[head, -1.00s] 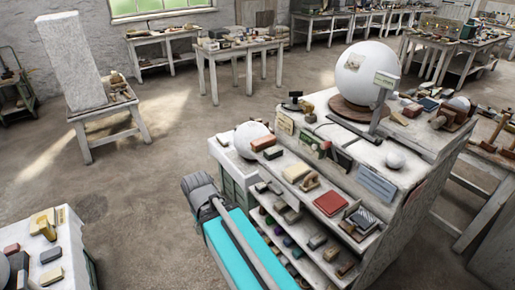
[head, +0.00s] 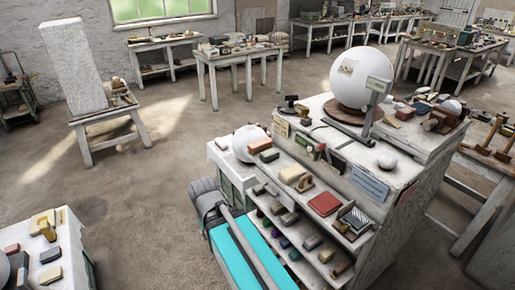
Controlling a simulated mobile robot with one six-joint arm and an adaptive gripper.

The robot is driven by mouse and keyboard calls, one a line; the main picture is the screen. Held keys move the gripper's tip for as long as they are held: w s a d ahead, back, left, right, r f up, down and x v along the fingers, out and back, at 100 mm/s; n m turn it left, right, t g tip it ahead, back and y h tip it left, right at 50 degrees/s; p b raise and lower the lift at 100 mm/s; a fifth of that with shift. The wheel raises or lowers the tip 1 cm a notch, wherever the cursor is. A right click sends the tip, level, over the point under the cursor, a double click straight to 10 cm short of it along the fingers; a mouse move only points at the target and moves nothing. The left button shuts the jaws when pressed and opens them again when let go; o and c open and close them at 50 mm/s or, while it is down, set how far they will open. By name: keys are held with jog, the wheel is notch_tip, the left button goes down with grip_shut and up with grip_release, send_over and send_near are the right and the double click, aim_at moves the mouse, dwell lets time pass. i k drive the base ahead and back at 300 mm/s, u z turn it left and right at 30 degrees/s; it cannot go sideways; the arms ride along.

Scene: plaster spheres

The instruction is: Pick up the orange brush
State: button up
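I cannot make out a clear orange brush in the head view. An orange-brown block (head: 258,146) lies on the upper left of the white shelf unit, beside a plaster sphere (head: 246,139); it is too small to tell whether it is a brush. My gripper cannot be made out. Part of my own arm and turquoise body shows at the bottom middle, in front of the shelf unit.
The shelf unit (head: 396,226) is crowded with blocks and tools. A large white sphere (head: 362,75) stands on its top. A cluttered low table (head: 62,228) is at the lower left, and a stone block (head: 76,68) stands behind it. Bare floor (head: 140,200) lies between.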

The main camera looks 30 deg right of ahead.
aim_at(255, 147)
jog(key=z, duration=0.1)
jog(key=i, duration=0.95)
jog(key=u, duration=0.05)
